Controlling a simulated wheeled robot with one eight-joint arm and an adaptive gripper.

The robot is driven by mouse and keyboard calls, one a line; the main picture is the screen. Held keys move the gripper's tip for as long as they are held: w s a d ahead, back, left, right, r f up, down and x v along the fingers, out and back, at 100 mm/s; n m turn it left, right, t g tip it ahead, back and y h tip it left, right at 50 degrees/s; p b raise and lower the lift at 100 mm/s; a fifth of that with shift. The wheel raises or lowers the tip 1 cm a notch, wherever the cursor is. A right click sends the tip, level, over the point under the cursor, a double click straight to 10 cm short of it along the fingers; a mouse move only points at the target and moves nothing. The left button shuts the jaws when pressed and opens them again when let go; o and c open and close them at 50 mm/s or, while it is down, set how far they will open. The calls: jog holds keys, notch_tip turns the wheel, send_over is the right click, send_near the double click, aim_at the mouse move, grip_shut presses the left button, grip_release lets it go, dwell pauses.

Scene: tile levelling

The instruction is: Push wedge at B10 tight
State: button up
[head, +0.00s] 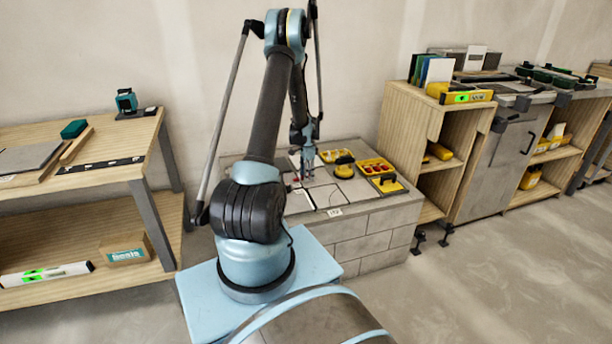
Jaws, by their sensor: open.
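My gripper (307,172) is open and points down over the tiled top of the low block platform (375,220). Grey tiles (330,195) with dark joints between them lie on that top. A small red part (296,179) shows close beside my gripper on the left. It is too small to tell whether it is a wedge. I cannot make out the wedge at B10 or its clip, and my arm hides part of the tiled top. A small white label (335,212) is at the platform's front edge.
Yellow trays (375,167) with red and yellow parts and a yellow tool with a black handle (387,183) stand right of my gripper. A wooden shelf unit (400,125) rises beyond them. A wooden workbench (90,160) is at left. The floor at right is clear.

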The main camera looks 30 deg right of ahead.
jog(key=shift+r, duration=0.15)
notch_tip(320, 180, up, 12)
dwell(0.5)
jog(key=shift+w+a, duration=0.1)
jog(key=s+a+r+n, duration=0.3)
jog(key=a+r, duration=0.3)
jog(key=a, duration=0.3)
jog(key=s+a+r+n+t, duration=0.1)
jog(key=s+a+r+n, duration=0.15)
jog(key=a+r, duration=0.5)
jog(key=s+a+r+n, duration=0.2)
jog(key=a+r+n, duration=0.25)
jog(key=a, duration=0.55)
jog(key=s+a+r+n, duration=0.2)
jog(key=s+a+n, duration=0.3)
jog(key=s+a, duration=0.75)
jog(key=s+a+f+n, duration=0.3)
jog(key=s, duration=0.2)
jog(key=s+a+f+n+t, duration=0.1)
jog(key=s+a+f+n, duration=0.1)
jog(key=s, duration=0.4)
jog(key=shift+s+a+f+n, duration=0.25)
jog(key=shift+a+f+n, duration=0.15)
jog(key=shift+a+f, duration=0.25)
